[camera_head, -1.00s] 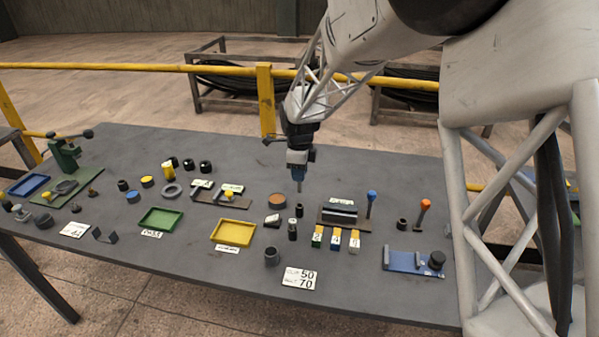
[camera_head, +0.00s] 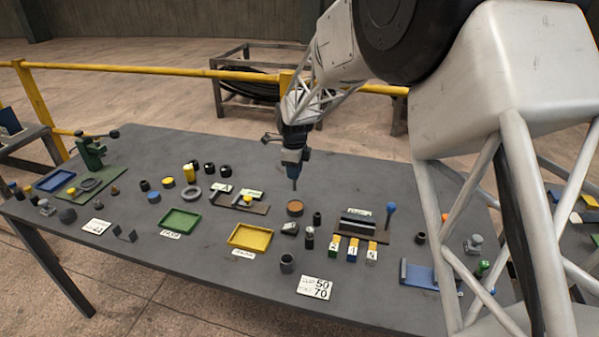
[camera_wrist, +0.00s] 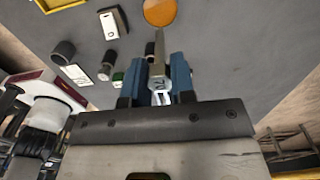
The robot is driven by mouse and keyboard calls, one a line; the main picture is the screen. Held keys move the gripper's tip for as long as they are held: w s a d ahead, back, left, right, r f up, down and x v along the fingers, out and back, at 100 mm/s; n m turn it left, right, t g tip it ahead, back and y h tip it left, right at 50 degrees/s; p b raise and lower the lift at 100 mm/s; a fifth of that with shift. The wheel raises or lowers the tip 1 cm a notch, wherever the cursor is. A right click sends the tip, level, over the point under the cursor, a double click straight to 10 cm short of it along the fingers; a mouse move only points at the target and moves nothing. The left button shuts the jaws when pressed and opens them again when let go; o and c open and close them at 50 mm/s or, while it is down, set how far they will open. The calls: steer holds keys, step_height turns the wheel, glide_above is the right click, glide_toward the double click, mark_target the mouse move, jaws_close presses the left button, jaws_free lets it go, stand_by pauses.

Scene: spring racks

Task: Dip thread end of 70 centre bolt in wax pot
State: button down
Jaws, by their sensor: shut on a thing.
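My gripper (camera_head: 294,170) is shut on a grey bolt (camera_head: 295,185), which hangs down upright above the table. In the wrist view the bolt (camera_wrist: 157,68) sits between the blue fingers of my gripper (camera_wrist: 158,82); a mark on its head end is too small to read surely. The wax pot (camera_head: 295,208), a round dark pot with an orange-brown top, stands just below the bolt's tip in the head view. It also shows in the wrist view (camera_wrist: 160,11), beyond the bolt's far end. The bolt appears apart from the wax.
A yellow tray (camera_head: 250,237) and a green tray (camera_head: 181,222) lie left of the pot. Small dark cylinders (camera_head: 309,238) and a rack (camera_head: 358,225) with numbered blocks stand to its right. A card reading 50 and 70 (camera_head: 315,288) lies near the front edge.

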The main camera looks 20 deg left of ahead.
mark_target(295, 190)
steer(key=shift+f, duration=0.1)
steer(key=shift+f, duration=2.85)
steer(key=shift+f, duration=0.7)
stand_by(1.1)
steer(key=shift+r, duration=3.65)
